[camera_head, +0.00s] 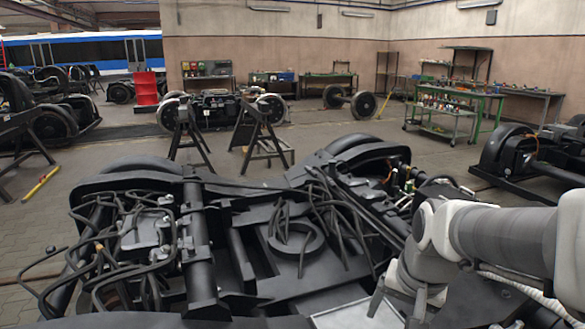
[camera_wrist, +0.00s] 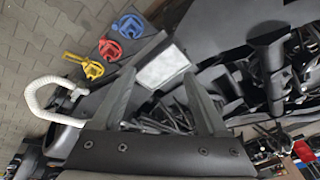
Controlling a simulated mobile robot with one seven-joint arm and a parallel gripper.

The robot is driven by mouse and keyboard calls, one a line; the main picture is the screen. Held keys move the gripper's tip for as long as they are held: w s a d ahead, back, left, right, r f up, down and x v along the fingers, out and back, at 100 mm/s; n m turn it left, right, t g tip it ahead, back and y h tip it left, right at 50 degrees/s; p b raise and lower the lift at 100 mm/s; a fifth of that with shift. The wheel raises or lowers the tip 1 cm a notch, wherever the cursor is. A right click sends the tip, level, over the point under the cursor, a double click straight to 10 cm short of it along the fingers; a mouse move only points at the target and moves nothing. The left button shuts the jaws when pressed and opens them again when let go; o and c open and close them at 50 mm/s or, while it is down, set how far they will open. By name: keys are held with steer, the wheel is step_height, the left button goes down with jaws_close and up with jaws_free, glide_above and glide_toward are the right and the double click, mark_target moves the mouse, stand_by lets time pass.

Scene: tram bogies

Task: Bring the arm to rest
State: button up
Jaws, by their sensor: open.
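My arm (camera_head: 490,235) comes in from the right in the head view, bent and pointing down over the near bogie (camera_head: 200,265). My gripper (camera_wrist: 158,74) is open in the wrist view, with two grey fingers spread apart and nothing between them. In the head view the gripper is at the bottom edge and partly cut off. Beyond the fingertips, a pale flat panel (camera_wrist: 162,66) lies among the dark bogie parts and hoses. I cannot tell how far the fingers are above it.
Blue (camera_wrist: 131,25), red (camera_wrist: 110,48) and yellow (camera_wrist: 92,69) items sit in a row at upper left in the wrist view. Paved floor lies between.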

steer(key=s+a+r+n+t+p, duration=0.1)
steer(key=s+a+r+n+t, duration=0.15)
steer(key=s+r+n, duration=0.65)
step_height(320, 180, up, 12)
steer(key=s+m+p, duration=0.1)
steer(key=m+p, duration=0.2)
steer(key=p, duration=1.1)
steer(key=shift+s+a+f+m, duration=0.15)
steer(key=shift+a+f+m, duration=0.05)
steer(key=shift+a+m, duration=0.1)
steer(key=shift+d, duration=0.15)
